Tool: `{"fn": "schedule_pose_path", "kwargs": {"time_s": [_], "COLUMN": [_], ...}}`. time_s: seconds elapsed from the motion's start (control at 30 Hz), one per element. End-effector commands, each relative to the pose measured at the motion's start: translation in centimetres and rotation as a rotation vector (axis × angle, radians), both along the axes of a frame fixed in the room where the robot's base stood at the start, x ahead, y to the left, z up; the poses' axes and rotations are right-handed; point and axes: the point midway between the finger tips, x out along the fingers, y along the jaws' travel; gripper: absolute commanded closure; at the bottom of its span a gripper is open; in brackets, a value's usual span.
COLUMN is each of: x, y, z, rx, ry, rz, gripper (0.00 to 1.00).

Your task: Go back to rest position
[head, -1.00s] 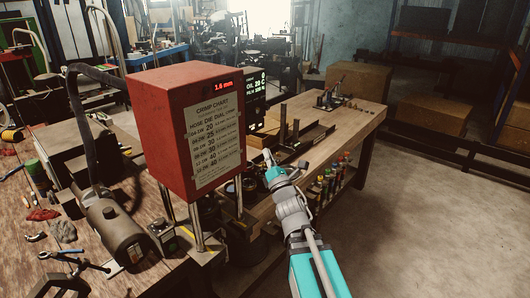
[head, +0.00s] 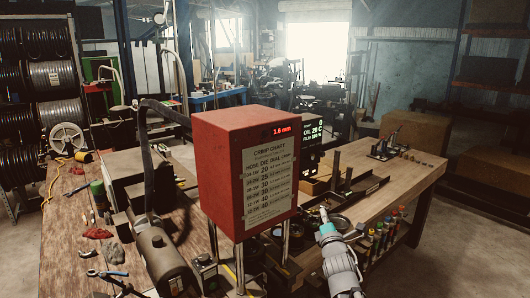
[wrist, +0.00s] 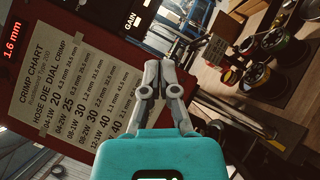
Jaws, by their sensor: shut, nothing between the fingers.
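My gripper (head: 324,215) is shut and empty in the head view, held in the air just right of the red crimper box, over the near edge of the workbench. In the wrist view my gripper (wrist: 161,62) shows its two grey fingers closed together. The red hose crimper (head: 245,165) stands on metal posts. Its crimp chart (head: 268,188) faces me and its red display reads 1.6 mm. The chart also shows in the wrist view (wrist: 75,85), tilted, left of the fingers.
A dark monitor (head: 312,135) with green and white text stands behind the crimper. The wooden workbench (head: 405,182) carries a dark tray and small parts. Coloured-handled tools (head: 385,232) hang along its front edge. A grey cylinder motor (head: 163,260) lies left. Open floor (head: 470,250) is at the right.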

Motion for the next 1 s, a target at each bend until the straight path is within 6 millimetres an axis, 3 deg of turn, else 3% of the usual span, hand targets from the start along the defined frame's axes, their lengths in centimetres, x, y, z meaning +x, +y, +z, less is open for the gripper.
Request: {"fn": "schedule_pose_path", "kwargs": {"time_s": [0.23, 0.47, 0.77, 1.0], "x": [0.3, -0.9, -4.4, -8.6], "y": [-1.3, -1.9, -1.5, -0.5], "z": [-5.9, -11.4, -17.9, -22.1], "rx": [0.354, 0.686, 1.094, 1.381], "ry": [0.274, 0.503, 0.760, 0.926], "rz": [-0.067, -0.183, -0.419, -0.685], "gripper": [1.00, 1.00, 1.00, 1.00]}}
